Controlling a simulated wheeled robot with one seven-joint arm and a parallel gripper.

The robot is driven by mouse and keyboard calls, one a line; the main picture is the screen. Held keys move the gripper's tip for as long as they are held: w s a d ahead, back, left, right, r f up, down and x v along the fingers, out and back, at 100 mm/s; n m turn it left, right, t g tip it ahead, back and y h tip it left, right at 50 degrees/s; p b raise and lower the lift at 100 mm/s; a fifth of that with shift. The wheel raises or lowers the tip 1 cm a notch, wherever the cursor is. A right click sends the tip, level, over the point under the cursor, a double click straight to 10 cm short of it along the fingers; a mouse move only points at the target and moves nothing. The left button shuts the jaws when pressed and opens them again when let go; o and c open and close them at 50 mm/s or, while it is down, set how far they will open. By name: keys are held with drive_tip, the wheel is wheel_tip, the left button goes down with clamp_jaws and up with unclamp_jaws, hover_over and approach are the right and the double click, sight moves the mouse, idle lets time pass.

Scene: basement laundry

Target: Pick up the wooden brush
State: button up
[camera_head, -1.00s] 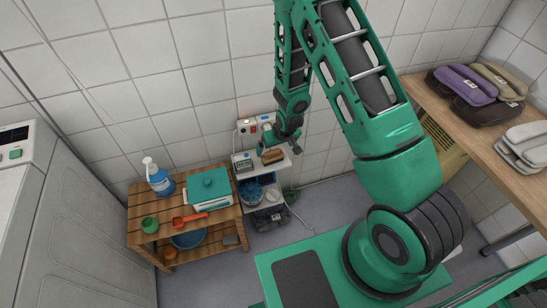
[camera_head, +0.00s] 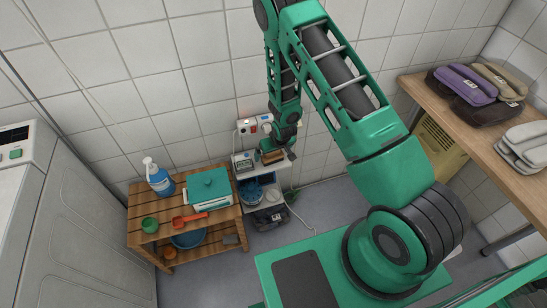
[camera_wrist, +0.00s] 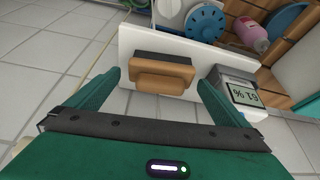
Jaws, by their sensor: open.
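The wooden brush (camera_head: 273,156) lies on the white top of a small shelf cart (camera_head: 262,170) against the tiled wall. In the wrist view the brush (camera_wrist: 161,76) shows a light wooden handle block and a dark strip behind it. My gripper (camera_wrist: 159,84) is open, with one green finger on each side of the brush and visible gaps between fingers and brush. In the head view my gripper (camera_head: 276,150) is at the cart top, partly covering the brush. I cannot tell the height of the fingertips over the cart top.
A small grey meter with a display (camera_wrist: 243,95) stands right of the brush, close to the right finger. Wall sockets with a plug (camera_head: 256,125) are behind. A wooden slatted table (camera_head: 150,210) with a teal box (camera_head: 208,186) and blue bottle (camera_head: 158,178) stands left.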

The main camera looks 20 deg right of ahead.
drive_tip(key=c, duration=1.2)
drive_tip(key=shift+r, duration=0.15)
